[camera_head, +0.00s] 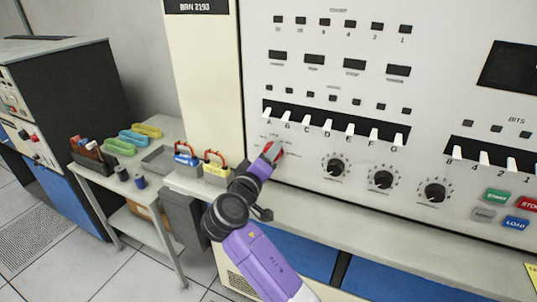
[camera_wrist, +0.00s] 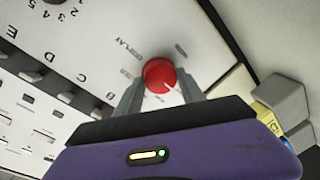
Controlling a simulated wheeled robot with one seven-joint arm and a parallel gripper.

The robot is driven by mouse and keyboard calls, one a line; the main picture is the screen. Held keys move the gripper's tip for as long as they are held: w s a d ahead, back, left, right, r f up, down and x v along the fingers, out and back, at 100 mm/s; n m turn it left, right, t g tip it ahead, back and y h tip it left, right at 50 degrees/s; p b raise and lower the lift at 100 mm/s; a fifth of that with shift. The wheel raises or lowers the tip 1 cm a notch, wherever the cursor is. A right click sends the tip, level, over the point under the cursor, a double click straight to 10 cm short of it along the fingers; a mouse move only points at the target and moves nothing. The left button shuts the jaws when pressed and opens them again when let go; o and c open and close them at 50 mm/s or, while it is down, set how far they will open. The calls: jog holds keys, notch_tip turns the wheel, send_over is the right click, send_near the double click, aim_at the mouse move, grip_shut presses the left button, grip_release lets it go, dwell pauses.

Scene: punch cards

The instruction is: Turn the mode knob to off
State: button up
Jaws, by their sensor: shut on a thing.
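The mode knob (camera_wrist: 160,75) is a round red knob with a white pointer line, on the pale panel of the machine. In the wrist view my gripper (camera_wrist: 160,90) has one grey finger on each side of the knob and is shut on it. Small printed labels ring the knob; "DISPLAY" is readable and the others are too small or blurred to read.
Black dials (camera_head: 335,167) sit right of the knob. A row of white lever switches (camera_head: 328,126) is above. A side table (camera_head: 95,177) holds coloured trays. Coloured push buttons (camera_head: 497,195) are at far right.

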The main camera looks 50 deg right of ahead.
dwell(0.4)
jog(key=o, duration=1.4)
jog(key=shift+c, duration=0.2)
jog(key=b+v, duration=0.2)
jog(key=v, duration=0.5)
jog(key=shift+a, duration=0.4)
jog(key=shift+s, duration=0.1)
